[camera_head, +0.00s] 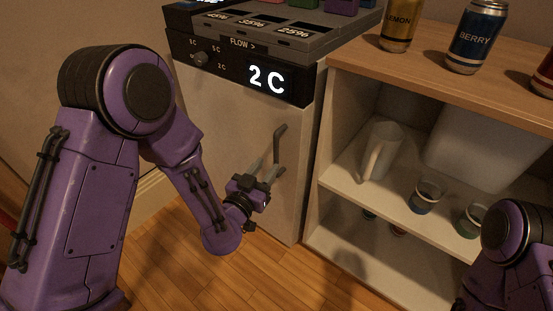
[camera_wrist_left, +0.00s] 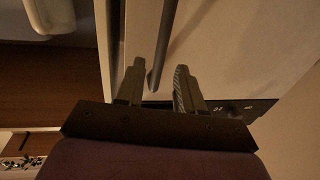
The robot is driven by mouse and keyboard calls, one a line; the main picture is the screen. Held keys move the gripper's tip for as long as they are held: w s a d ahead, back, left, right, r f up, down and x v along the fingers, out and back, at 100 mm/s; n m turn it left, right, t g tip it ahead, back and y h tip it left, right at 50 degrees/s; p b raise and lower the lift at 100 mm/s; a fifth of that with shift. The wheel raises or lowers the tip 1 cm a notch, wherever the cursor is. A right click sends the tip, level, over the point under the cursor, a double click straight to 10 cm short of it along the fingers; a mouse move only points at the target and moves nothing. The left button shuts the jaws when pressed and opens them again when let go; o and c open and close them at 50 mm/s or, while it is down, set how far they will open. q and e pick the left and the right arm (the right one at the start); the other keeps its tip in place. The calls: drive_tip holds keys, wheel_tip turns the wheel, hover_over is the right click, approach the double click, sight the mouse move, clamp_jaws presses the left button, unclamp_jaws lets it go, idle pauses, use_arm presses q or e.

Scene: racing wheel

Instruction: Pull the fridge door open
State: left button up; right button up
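The fridge door (camera_head: 225,125) is the pale front panel under the black display panel, and it looks shut. Its grey bar handle (camera_head: 281,138) stands out near the door's right edge. My left gripper (camera_head: 268,170) is at the handle's lower part, with its fingers pointing toward the door. In the left wrist view my left gripper (camera_wrist_left: 160,82) is open, and the handle (camera_wrist_left: 162,45) runs between its two fingers, with gaps showing on both sides. My right gripper is out of view; only part of my right arm shows at lower right.
A black display panel (camera_head: 266,80) reading "2 C" tops the fridge. A wooden-topped shelf (camera_head: 400,68) stands close on the right, with cans on top and a white pitcher (camera_head: 382,150) and cups inside. The wooden floor (camera_head: 290,275) before the fridge is clear.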

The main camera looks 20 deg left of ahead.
sight(275, 156)
use_arm(q)
drive_tip(key=w, duration=0.4)
drive_tip(key=w+d, duration=0.1)
drive_tip(key=w, duration=0.2)
drive_tip(key=shift+f, duration=0.1)
drive_tip(key=shift+s, duration=0.1)
drive_tip(key=shift+c, duration=0.3)
clamp_jaws()
